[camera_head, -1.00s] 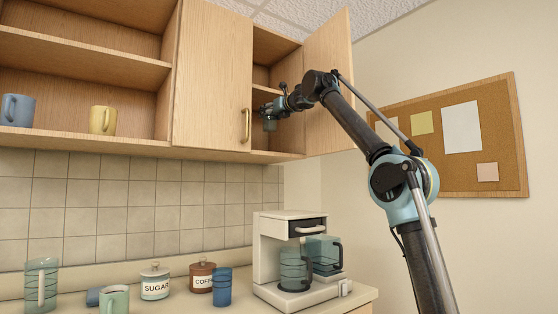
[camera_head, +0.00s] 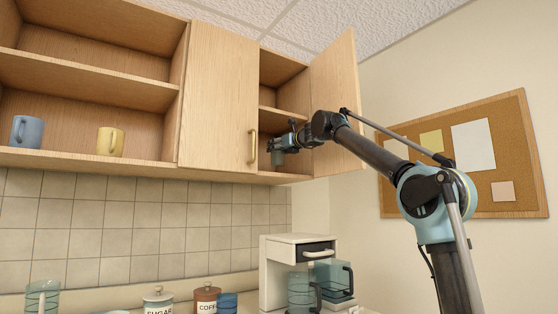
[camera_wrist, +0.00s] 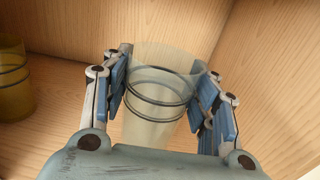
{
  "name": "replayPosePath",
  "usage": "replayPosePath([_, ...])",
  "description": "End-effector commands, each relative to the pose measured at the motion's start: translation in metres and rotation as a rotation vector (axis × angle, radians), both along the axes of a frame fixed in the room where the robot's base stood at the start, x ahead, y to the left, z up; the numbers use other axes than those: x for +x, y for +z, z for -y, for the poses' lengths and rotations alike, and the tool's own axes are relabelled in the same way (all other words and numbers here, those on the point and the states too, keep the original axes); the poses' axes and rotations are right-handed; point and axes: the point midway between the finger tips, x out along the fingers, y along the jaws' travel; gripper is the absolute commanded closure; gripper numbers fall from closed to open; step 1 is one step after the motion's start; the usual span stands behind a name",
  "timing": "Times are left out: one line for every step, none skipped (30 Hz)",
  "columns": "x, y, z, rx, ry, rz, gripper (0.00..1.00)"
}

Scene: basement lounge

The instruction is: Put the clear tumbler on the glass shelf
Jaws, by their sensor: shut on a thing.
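My gripper (camera_head: 283,146) reaches into the right cabinet compartment, whose door is open. In the wrist view my gripper (camera_wrist: 165,100) has its blue-padded fingers on both sides of a clear tumbler (camera_wrist: 158,92) with dark rings and is shut on it. The tumbler is slightly tilted in that view, over a wooden surface; whether it touches the surface I cannot tell. An amber ringed glass (camera_wrist: 12,82) stands to the left on the wood. The compartment has a lower board (camera_head: 290,179) and a middle shelf (camera_head: 292,110); which of them is the glass shelf is not marked.
The open door (camera_head: 338,105) stands right of my gripper, close to my arm. A closed door (camera_head: 215,95) is to the left. A blue mug (camera_head: 27,132) and a yellow mug (camera_head: 110,141) stand on the left shelf. A coffee maker (camera_head: 290,250) stands below.

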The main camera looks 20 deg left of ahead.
Motion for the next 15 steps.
replayPosePath([0.0, -0.003, 0.0, 0.0, 0.0, 0.0, 0.8])
replayPosePath([0.0, -0.006, 0.0, 0.0, 0.0, 0.0, 0.8])
replayPosePath([0.0, -0.011, 0.0, 0.0, 0.0, 0.0, 0.8])
replayPosePath([0.0, -0.014, 0.0, 0.0, 0.0, 0.0, 0.8])
replayPosePath([0.0, -0.018, 0.0, 0.0, 0.0, 0.0, 0.8])
replayPosePath([0.0, -0.023, 0.0, 0.0, 0.0, 0.0, 0.8])
replayPosePath([-0.001, -0.026, 0.0, 0.0, 0.0, 0.0, 0.8])
replayPosePath([0.0, -0.029, 0.0, 0.0, 0.0, 0.0, 0.8])
replayPosePath([0.0, -0.032, 0.0, 0.0, 0.0, 0.0, 0.8])
replayPosePath([0.0, -0.034, 0.0, 0.0, 0.0, 0.0, 0.8])
replayPosePath([0.0, -0.035, 0.0, 0.0, 0.0, 0.0, 0.8])
replayPosePath([0.0, -0.036, 0.0, 0.0, 0.0, 0.0, 0.8])
replayPosePath([0.0, -0.037, 0.0, 0.0, 0.0, 0.0, 0.8])
replayPosePath([0.0, -0.037, 0.0, 0.0, 0.0, 0.0, 0.8])
replayPosePath([0.0, -0.037, 0.0, 0.0, 0.0, 0.0, 0.8])
